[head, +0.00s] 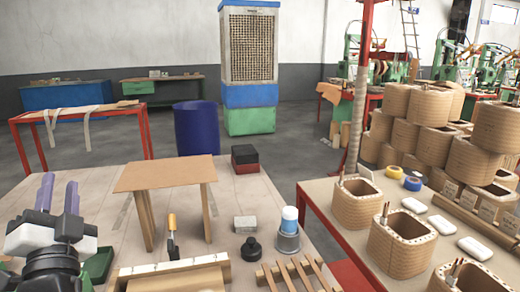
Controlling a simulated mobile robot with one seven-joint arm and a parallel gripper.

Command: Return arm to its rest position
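My gripper (58,194) is at the left edge of the head view, over the left part of the work table (260,200). Its two purple fingers point up and away from me, with a clear gap between them. It is open and nothing shows between the fingers. My dark wrist is below it at the bottom left. The rest of my arm is out of view.
A brown stand (165,174) is right of my gripper; a green object (98,264) sits close beside it. Coils (402,242) fill the right table.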

